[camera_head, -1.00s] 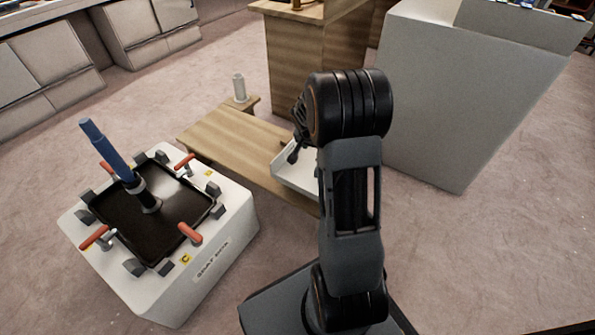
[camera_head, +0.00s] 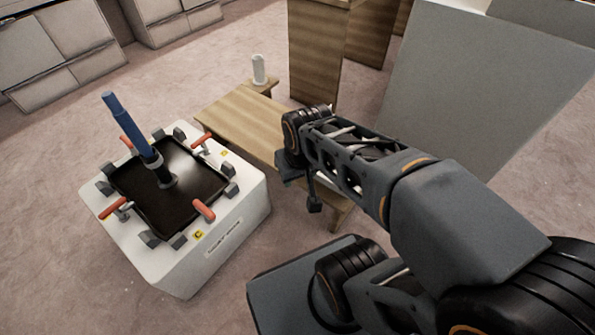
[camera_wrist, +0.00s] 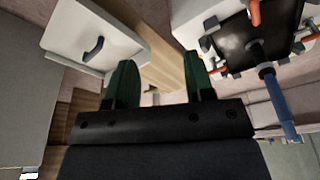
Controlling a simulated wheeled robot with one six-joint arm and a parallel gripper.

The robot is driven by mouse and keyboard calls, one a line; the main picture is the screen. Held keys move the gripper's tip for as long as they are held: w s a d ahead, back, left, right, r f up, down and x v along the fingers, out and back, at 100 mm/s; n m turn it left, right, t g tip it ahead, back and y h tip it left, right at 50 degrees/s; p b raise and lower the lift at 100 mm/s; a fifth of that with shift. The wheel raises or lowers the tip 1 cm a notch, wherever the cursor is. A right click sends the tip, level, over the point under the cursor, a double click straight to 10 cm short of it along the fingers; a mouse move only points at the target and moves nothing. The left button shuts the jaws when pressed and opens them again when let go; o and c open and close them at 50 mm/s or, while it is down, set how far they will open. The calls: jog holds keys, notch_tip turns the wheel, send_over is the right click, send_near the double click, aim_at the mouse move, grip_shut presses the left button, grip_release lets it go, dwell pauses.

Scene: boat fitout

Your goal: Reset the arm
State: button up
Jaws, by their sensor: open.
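My gripper (camera_wrist: 160,78) shows in the wrist view with its two green fingers apart and nothing between them. In the head view my arm reaches from the lower right toward the middle, and its wrist end hangs near the low wooden bench (camera_head: 240,118). The fingers are hard to make out there. In the wrist view a white tray-like panel with a dark handle (camera_wrist: 95,47) lies beyond the left finger. My arm hides most of it in the head view.
A white box (camera_head: 235,215) with a black recessed top, red-handled clamps and an upright blue-handled tool (camera_head: 130,128) stands at left. A pale cylinder (camera_head: 258,70) stands behind the bench. A large grey block (camera_head: 470,90) is at right. Carpet is open at lower left.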

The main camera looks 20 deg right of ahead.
jog(key=shift+r, duration=0.15)
notch_tip(320, 180, up, 37)
jog(key=t+p, duration=0.1)
jog(key=p, duration=3.4)
jog(key=shift+s+a, duration=0.15)
